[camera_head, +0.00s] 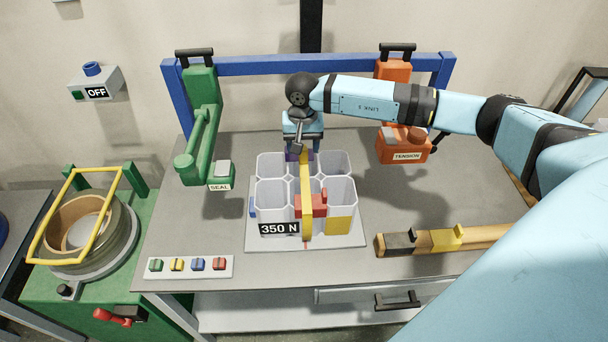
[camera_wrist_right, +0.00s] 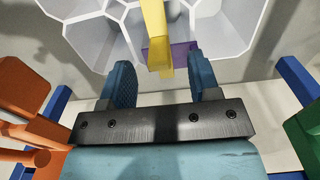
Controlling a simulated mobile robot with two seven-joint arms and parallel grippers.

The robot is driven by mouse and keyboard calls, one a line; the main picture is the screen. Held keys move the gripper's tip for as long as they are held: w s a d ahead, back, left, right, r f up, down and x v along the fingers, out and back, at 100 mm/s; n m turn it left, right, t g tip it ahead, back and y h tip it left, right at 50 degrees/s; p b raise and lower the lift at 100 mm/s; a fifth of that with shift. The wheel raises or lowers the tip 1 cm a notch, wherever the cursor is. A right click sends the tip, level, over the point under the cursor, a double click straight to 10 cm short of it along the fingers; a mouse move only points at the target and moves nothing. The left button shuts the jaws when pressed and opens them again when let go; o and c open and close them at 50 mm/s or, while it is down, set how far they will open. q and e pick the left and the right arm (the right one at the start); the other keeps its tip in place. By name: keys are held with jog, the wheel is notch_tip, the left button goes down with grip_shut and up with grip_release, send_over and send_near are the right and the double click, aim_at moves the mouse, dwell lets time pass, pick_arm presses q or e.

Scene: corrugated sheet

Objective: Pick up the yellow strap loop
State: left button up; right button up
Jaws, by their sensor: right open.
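A yellow strap (camera_head: 306,185) runs from back to front over the middle of a cluster of white hexagonal tubes (camera_head: 270,200), with a red piece (camera_head: 318,205) beside its front part. At its far end is a purple block (camera_head: 293,156). My right gripper (camera_head: 299,147) is open and empty at the back of the tubes, close to that far end. In the right wrist view, the strap (camera_wrist_right: 155,30) and the purple block (camera_wrist_right: 182,48) lie just beyond the gap between the fingers (camera_wrist_right: 160,76); contact cannot be told. My left gripper is out of view.
A yellow rectangular frame (camera_head: 45,243) leans over a coil on the green stand. A green SEAL tool (camera_head: 203,130) and an orange TENSION tool (camera_head: 403,145) flank the tubes. A tan bar (camera_head: 485,235) lies front right. A clip tray (camera_head: 190,274) sits front left.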

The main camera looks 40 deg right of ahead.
aim_at(304, 151)
notch_tip(304, 151, down, 5)
jog(key=shift+d+r+p, duration=0.1)
jog(key=shift+d+p, duration=0.05)
jog(key=shift+p, duration=0.5)
jog(key=c, duration=1)
